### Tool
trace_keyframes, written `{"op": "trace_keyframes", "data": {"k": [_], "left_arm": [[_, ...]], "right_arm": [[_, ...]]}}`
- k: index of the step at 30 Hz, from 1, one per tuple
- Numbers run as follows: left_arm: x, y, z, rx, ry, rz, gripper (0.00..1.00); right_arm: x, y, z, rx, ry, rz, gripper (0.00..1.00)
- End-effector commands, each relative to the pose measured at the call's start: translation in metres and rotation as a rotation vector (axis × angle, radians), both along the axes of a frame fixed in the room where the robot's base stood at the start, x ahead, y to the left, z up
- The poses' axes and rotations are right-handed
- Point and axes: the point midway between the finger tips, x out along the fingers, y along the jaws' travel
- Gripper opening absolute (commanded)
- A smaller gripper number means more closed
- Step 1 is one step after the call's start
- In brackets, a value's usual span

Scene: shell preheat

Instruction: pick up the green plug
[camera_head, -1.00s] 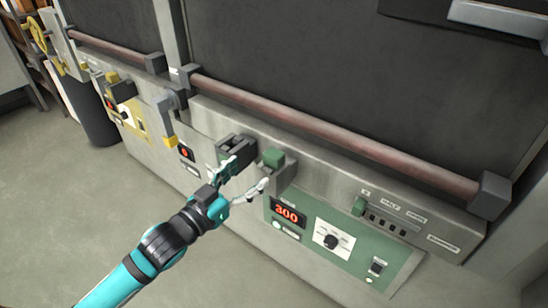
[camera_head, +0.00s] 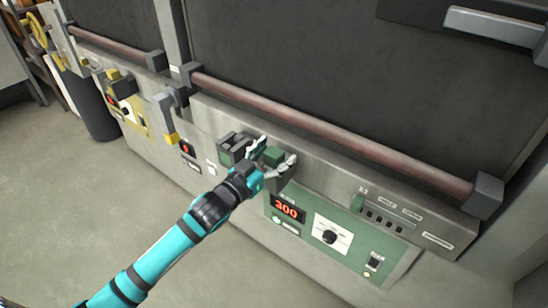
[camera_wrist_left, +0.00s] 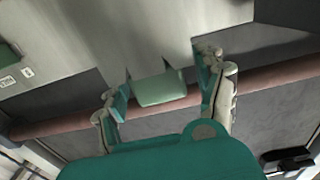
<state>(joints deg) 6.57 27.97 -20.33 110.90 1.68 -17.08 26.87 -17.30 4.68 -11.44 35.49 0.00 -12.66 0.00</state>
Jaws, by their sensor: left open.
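The green plug (camera_head: 273,155) sits on a dark holder on the front of the oven panel, left of centre in the head view. My left gripper (camera_head: 277,152) is open, with one finger on each side of the plug. In the left wrist view the plug (camera_wrist_left: 159,88) shows as a green block between the two spread fingers (camera_wrist_left: 165,95). A gap shows between each finger and the plug there; contact is not visible. My right gripper is not in view.
A dark green socket block (camera_head: 234,147) is just left of the plug. A reddish handle bar (camera_head: 330,132) runs above. A green control panel (camera_head: 335,240) reading 300 is below. A grey-yellow lever (camera_head: 166,120) and yellow plug are further left. The floor (camera_head: 80,210) is clear.

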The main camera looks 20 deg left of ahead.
Motion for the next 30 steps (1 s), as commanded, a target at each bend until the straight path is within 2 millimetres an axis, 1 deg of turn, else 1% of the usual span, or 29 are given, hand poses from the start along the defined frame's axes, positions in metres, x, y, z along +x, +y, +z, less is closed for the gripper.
{"op": "trace_keyframes", "data": {"k": [1,2,17,22,25,29,30], "left_arm": [[0.0,0.0,0.0,0.0,0.0,0.0,0.71],[0.0,0.0,0.0,0.0,0.0,0.0,0.69],[0.0,0.001,0.0,0.001,-0.001,0.0,0.03],[0.0,0.001,0.001,0.001,-0.001,0.0,0.03],[0.0,0.001,0.008,0.001,-0.004,0.001,0.03],[0.0,0.001,0.031,0.002,-0.007,-0.001,0.03],[0.0,0.0,0.04,0.0,-0.009,-0.001,0.03]], "right_arm": [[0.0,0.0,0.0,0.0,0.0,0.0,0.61],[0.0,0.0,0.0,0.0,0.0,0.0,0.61],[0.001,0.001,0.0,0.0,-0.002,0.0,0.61],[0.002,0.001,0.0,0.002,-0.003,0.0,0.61],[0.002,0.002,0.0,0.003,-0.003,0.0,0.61],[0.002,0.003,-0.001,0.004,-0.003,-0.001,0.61],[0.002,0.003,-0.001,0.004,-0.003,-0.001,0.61]]}}
